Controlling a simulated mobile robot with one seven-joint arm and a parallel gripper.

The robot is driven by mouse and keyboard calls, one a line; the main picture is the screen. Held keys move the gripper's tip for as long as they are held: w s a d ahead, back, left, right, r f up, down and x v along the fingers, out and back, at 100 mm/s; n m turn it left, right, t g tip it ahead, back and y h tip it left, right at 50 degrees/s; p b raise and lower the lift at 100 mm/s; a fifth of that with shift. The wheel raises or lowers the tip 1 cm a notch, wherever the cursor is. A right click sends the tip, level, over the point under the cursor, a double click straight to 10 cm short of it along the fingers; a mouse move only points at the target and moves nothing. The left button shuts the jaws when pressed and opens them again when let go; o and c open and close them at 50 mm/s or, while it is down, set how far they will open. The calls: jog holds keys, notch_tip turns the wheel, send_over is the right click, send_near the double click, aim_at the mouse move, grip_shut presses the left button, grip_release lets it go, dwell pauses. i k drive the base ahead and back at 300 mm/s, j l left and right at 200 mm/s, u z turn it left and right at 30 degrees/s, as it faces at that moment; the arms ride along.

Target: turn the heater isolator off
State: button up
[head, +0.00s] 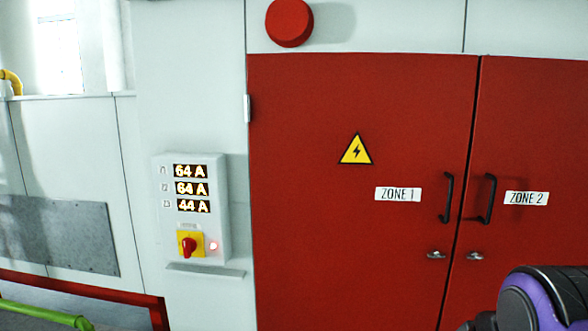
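The isolator is a red rotary knob (188,246) on a yellow square plate (197,237), low on a pale grey wall box (216,228). The knob's handle looks roughly upright, but it is too small to read its exact position. A small pinkish-red lamp (213,245) glows to the right of the plate. Three displays on the box read 64 A (190,171), 64 A (191,188) and 44 A (193,206). My gripper is not in view; only a purple and black part of my arm shows at the lower right, well away from the box.
Red double doors (300,220) with black handles stand right of the box, marked ZONE 1 (398,194) and ZONE 2 (526,198). A narrow ledge (206,271) juts out just below the box. A green rail (45,314) and red edging (85,290) lie at lower left.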

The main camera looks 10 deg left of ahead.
aim_at(189, 244)
jog(key=u, duration=1.25)
